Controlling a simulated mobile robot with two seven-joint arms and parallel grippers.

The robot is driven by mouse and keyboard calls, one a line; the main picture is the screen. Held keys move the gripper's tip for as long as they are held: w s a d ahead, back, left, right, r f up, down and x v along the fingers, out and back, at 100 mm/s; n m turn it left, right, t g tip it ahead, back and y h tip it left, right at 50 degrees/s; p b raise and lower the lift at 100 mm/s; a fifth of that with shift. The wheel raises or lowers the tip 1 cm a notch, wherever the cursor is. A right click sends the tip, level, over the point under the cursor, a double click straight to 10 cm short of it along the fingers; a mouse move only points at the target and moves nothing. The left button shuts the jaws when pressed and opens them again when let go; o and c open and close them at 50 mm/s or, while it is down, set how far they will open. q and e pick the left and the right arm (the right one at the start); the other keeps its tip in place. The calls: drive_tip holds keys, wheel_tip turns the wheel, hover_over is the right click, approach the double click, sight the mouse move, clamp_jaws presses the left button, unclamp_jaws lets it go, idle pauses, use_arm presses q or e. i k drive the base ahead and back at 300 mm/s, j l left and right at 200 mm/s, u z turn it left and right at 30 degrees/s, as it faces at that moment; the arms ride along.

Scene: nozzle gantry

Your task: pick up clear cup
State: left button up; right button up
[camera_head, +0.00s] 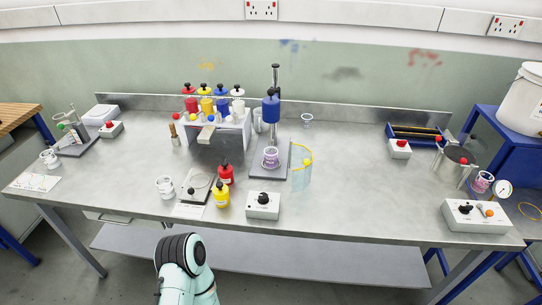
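Several small clear cups stand on the steel bench. One empty-looking clear cup (307,120) stands upright at the back, right of the blue mixer. Another clear cup (166,187) with dark marks on its side stands near the front left. A third small cup (48,157) is at the far left. A cup with purple contents (271,157) stands on the mixer's base. Which one the task names, I cannot tell. One of my arms shows at the bottom, left of centre, below the bench front edge. Neither gripper is in view.
Red (226,174) and yellow (222,194) bottles and a control box (263,205) are near the front. The nozzle gantry (214,130) is behind. Bench right of centre is clear.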

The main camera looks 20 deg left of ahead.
sight(271, 158)
drive_tip(key=j+u, duration=0.5)
drive_tip(key=u, duration=0.2)
drive_tip(key=i, duration=0.05)
